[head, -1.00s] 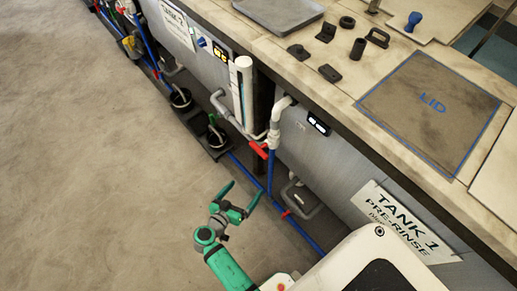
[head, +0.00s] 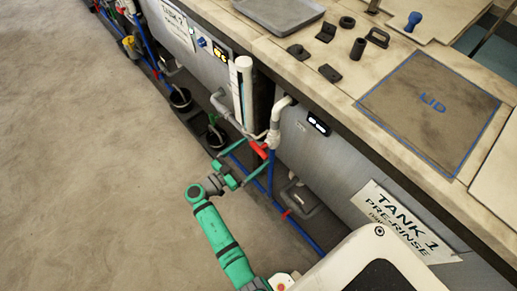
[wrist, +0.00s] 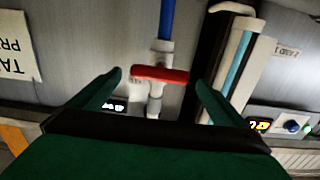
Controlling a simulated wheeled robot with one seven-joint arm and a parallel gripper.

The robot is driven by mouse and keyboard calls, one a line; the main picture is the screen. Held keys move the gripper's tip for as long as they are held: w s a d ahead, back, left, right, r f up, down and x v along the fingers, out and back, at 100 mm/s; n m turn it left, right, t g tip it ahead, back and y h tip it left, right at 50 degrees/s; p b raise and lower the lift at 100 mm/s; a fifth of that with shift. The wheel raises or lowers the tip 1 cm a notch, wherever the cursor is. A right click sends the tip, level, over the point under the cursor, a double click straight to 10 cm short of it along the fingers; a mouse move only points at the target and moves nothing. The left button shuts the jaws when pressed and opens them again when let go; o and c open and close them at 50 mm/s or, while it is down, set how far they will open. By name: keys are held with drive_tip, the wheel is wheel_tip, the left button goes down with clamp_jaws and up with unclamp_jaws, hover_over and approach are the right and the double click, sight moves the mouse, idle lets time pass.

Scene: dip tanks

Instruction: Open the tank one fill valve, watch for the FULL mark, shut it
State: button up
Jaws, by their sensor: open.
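The red lever of the fill valve (head: 259,151) sits on the blue and white pipe by tank one. In the wrist view the lever (wrist: 160,74) lies crosswise to the pipe. My gripper (head: 256,155) is open at the lever. In the wrist view its two green fingers (wrist: 160,78) stand on either side of the lever's ends, with gaps visible. The upright sight gauge (head: 243,90) is left of the valve; it also shows in the wrist view (wrist: 238,70), where a blue strip runs along it. I cannot read a FULL mark. The TANK 1 PRE-RINSE sign (head: 400,220) is on the tank wall.
A small display (head: 318,123) is on the tank front. Another red handle (head: 286,214) is lower on the blue pipe. Black buckets (head: 181,98) stand along the tanks. The floor at left is clear.

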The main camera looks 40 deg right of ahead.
sight(256, 151)
drive_tip(key=shift+w+d, duration=0.1)
drive_tip(key=shift+d, duration=1.65)
drive_tip(key=c, duration=1)
drive_tip(key=shift+c, duration=0.2)
